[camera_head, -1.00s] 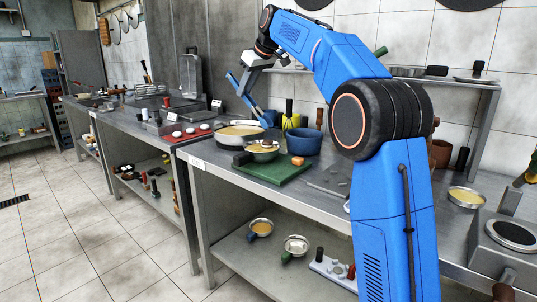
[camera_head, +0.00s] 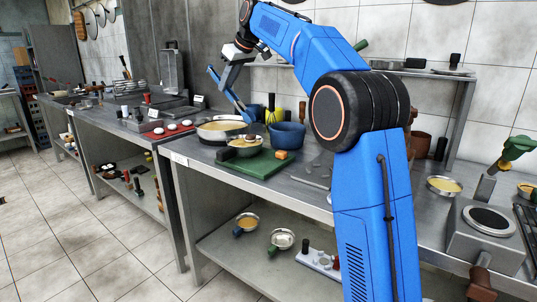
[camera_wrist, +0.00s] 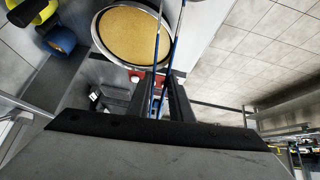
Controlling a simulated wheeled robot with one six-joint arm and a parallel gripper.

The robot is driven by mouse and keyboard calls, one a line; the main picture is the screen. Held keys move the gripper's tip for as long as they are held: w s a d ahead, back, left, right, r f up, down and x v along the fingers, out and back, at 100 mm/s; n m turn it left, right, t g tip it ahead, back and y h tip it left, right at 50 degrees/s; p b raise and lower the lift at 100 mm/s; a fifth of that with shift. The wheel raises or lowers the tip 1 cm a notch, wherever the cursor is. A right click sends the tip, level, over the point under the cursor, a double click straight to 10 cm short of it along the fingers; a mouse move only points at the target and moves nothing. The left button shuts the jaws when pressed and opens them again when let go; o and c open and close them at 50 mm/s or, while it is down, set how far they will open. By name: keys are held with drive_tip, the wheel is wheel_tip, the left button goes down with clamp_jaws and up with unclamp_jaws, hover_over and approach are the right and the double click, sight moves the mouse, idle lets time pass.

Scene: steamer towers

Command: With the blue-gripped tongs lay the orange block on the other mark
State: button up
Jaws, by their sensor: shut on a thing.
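The orange block (camera_head: 281,155) sits on the right part of a green board (camera_head: 262,170) on the steel counter, in the head view. My gripper (camera_head: 231,72) is up and to the left of it, above the counter, shut on the blue-gripped tongs (camera_head: 238,103). In the wrist view the tongs' long thin arms (camera_wrist: 173,42) run up between my dark fingers (camera_wrist: 160,95) and over the edge of a pan. No block shows between the tongs' arms. The tongs' tips are hard to make out in the head view. I cannot make out the marks.
A blue bowl (camera_head: 288,136) and a yellow item (camera_head: 270,115) stand behind. A burner unit (camera_head: 487,235) is at the right.

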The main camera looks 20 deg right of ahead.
drive_tip(key=s+d+f+m+h, duration=0.1)
drive_tip(key=s+d, duration=0.7)
drive_tip(key=d, duration=0.1)
drive_tip(key=shift+s+d+m, duration=0.15)
drive_tip(key=shift+d+m, duration=0.25)
drive_tip(key=shift+f, duration=0.2)
drive_tip(key=shift+f, duration=1.8)
drive_tip(key=o, duration=0.4)
drive_tip(key=shift+f, duration=0.1)
drive_tip(key=shift+o, duration=0.7)
drive_tip(key=shift+f, duration=2.5)
